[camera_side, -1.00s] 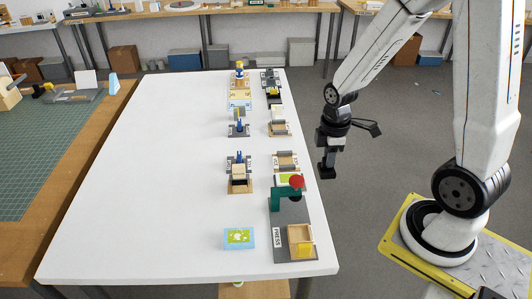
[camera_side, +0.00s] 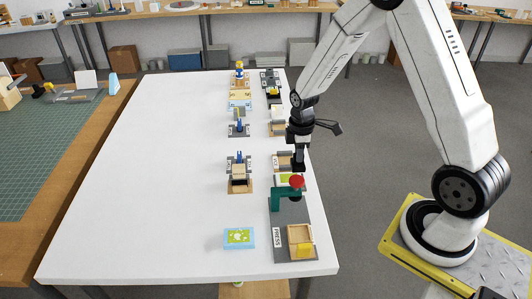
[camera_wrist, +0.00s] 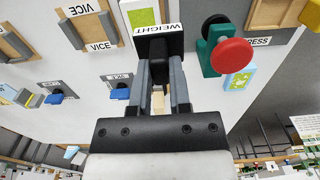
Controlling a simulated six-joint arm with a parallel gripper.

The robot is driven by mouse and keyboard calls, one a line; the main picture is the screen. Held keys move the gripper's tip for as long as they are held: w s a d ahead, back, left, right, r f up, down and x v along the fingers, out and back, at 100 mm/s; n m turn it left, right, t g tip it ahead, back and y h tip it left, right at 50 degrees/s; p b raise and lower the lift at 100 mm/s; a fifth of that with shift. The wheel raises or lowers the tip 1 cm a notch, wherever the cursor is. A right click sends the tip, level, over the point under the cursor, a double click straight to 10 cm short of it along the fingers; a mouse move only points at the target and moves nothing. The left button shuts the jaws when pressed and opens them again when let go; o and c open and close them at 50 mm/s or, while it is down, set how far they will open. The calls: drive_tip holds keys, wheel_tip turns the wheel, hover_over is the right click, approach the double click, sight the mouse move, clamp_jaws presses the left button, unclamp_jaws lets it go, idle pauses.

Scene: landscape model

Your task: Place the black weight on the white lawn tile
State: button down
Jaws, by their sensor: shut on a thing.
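My gripper (camera_side: 299,150) is shut on the black weight (camera_side: 299,163), over the right edge of the white table. In the wrist view, the gripper (camera_wrist: 160,68) has its two grey fingers on the black weight (camera_wrist: 160,44), which carries a WEIGHT label. The white lawn tile (camera_side: 289,180), white with a green patch, is beside the press in the side view. In the wrist view, the lawn tile (camera_wrist: 143,17) shows just beyond the weight, which partly covers it. The weight appears held above the table; its exact gap from the tile is unclear.
A green press with a red knob (camera_side: 296,181) stands close to the tile; the knob (camera_wrist: 231,57) is right of the weight in the wrist view. A light-blue box with a green top (camera_side: 239,237) sits nearer the table's front. Several vices stand behind. The table's left side is clear.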

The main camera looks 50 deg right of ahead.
drive_tip(key=shift+w+d+f, duration=0.15)
drive_tip(key=shift+w+f, duration=0.55)
drive_tip(key=shift+f, duration=0.15)
drive_tip(key=shift+w+d+f, duration=0.15)
drive_tip(key=shift+w+f, duration=0.55)
drive_tip(key=shift+f, duration=0.1)
drive_tip(key=shift+w+f, duration=0.3)
drive_tip(key=shift+f, duration=1.55)
drive_tip(key=shift+f, duration=0.15)
drive_tip(key=c, duration=0.6)
unclamp_jaws()
drive_tip(key=shift+r, duration=6.15)
